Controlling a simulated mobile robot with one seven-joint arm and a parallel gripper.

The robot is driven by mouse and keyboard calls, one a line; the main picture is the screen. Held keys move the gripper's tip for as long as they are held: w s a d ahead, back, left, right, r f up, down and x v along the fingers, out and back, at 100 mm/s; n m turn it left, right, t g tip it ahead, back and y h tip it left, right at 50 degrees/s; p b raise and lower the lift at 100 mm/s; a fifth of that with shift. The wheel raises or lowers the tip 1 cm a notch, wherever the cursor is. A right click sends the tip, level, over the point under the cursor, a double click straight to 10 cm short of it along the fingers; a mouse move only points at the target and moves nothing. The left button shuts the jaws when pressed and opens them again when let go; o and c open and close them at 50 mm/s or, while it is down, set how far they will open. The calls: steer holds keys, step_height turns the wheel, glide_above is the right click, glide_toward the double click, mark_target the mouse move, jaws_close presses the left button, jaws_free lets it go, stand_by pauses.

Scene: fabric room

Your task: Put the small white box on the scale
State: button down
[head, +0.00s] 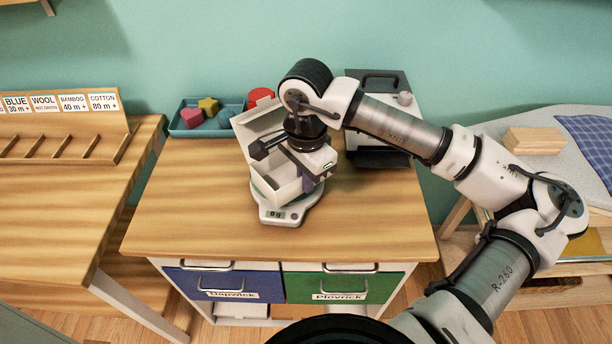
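The small white box (276,179) has its lid raised at the back and stands over the plate of the scale. The white scale (302,211) is on the wooden cabinet top, and its small display seems to read 0 g. I cannot tell whether the box rests on the plate or is held just above it. My gripper (308,182) points down at the right side of the box, with its dark fingers at the box's right wall. The fingertips are partly hidden, so their grip does not show.
A blue tray (177,128) with colored blocks and a red round thing (260,95) are at the back. A grey-and-white machine (376,82) stands behind my arm. The cabinet top (370,215) is clear at front, left and right.

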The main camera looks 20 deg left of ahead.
steer(key=shift+f+b, duration=0.15)
steer(key=shift+b, duration=0.15)
steer(key=c, duration=1.7)
jaws_free()
step_height(320, 180, up, 12)
steer(key=shift+r+b, duration=0.2)
steer(key=shift+b, duration=0.1)
